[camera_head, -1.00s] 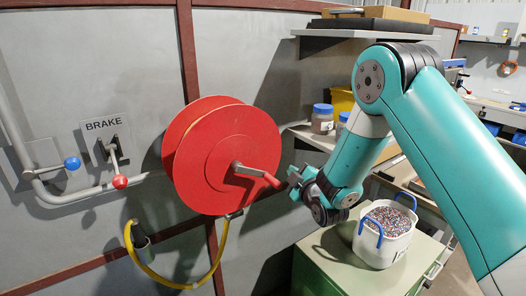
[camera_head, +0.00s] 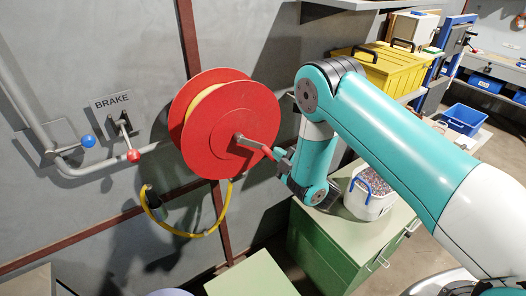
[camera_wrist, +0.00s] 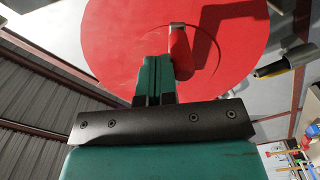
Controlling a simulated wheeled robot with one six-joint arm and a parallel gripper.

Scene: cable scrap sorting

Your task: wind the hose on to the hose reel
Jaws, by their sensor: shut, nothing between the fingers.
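The red hose reel (camera_head: 205,140) is mounted on the wall, with yellow hose between its discs. Its crank handle (camera_head: 258,147) points to the lower right. My gripper (camera_head: 279,157) is at the outer end of the handle. In the wrist view my gripper's fingers (camera_wrist: 154,70) are together and empty, in front of the reel disc (camera_wrist: 110,40). The red handle grip (camera_wrist: 180,52) shows just right of the fingers; I cannot tell whether they touch.
A brake lever with a red knob (camera_head: 133,155) and a blue-knobbed pipe valve (camera_head: 88,141) are left of the reel. A green cabinet (camera_head: 325,250) bearing a white bucket (camera_head: 362,208) stands below my arm. Yellow boxes (camera_head: 385,70) sit on a shelf behind.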

